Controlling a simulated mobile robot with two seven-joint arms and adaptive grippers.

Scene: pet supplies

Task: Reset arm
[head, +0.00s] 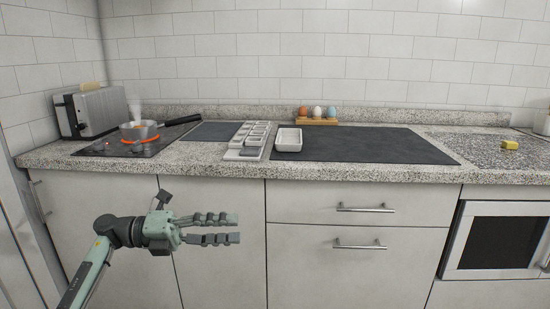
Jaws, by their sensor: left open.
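My left gripper (238,229) shows at the lower left of the head view, in front of the white cabinet doors and below the counter edge. Its fingers point to the right and are apart, with nothing between them. The left arm (88,272) comes in from the bottom left. My right gripper does not show.
The speckled counter (210,165) carries a toaster (98,112), a pan (138,130) on a glowing hob, a grey divided tray (236,152), a white dish (288,139), eggs in a holder (317,121) and a yellow block (510,144). The dark mat is mostly clear. Drawer handles (365,208) stick out.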

